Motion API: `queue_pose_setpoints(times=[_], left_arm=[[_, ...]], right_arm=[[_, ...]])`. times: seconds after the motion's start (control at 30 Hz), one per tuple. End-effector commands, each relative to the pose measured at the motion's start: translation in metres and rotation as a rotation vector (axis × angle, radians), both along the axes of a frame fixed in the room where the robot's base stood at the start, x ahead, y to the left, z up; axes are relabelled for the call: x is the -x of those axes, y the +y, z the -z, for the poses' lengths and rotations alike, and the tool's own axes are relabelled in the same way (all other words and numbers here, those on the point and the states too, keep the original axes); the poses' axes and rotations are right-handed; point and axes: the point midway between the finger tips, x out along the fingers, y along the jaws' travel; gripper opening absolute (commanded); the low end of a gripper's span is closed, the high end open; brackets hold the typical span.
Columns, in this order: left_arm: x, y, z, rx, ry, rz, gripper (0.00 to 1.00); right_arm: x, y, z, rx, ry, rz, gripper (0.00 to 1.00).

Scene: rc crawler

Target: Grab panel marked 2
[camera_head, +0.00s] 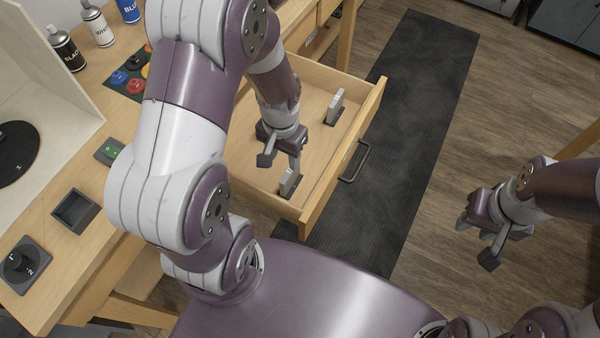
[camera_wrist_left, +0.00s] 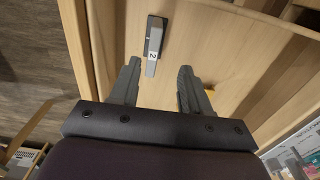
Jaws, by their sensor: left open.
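A pale grey panel marked 2 (camera_wrist_left: 153,55) stands in a dark holder on the drawer floor, ahead of my left fingertips in the left wrist view. It appears to be the near panel (camera_head: 290,182) in the head view, where its mark cannot be read. My left gripper (camera_head: 280,162) is open and empty inside the drawer, close to that panel; its two fingers also show in the left wrist view (camera_wrist_left: 158,85). A second grey panel (camera_head: 335,105) stands further back in the drawer, its mark unreadable. My right gripper (camera_head: 476,242) is open and empty over the floor at the right.
The open wooden drawer (camera_head: 372,105) has walls around the panels and a dark handle (camera_head: 355,162) on its front. The workbench (camera_head: 62,255) at left holds spray bottles (camera_head: 95,22), a small dark tray (camera_head: 76,211) and a knob unit (camera_head: 22,265). The floor right of the mat is clear.

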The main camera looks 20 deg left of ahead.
Motion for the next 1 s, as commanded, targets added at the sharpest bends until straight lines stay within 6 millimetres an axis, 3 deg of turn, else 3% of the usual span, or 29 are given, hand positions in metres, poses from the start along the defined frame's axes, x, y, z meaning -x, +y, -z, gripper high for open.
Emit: queue_pose_setpoints(times=[0.1,0.27,0.5,0.77,0.93,1.0], left_arm=[[0.0,-0.001,0.027,0.0,0.003,0.0,0.47],[-0.001,-0.002,0.045,0.0,0.001,0.001,0.47],[-0.004,-0.009,0.087,0.0,0.0,-0.001,0.47],[-0.004,-0.009,0.093,0.0,-0.002,-0.001,0.47],[-0.004,-0.009,0.093,0.0,-0.002,-0.001,0.0],[-0.004,-0.009,0.092,0.0,-0.002,-0.001,0.0]], right_arm=[[0.0,0.0,0.004,0.0,0.0,0.0,0.38],[0.0,0.0,0.005,0.0,0.0,0.0,0.38],[0.0,0.0,0.006,0.0,0.0,0.0,0.38],[0.0,0.0,0.006,0.0,0.0,0.0,0.38],[0.0,0.0,0.006,0.0,0.0,0.0,0.38],[0.0,0.0,0.006,0.0,0.0,0.0,0.38]])
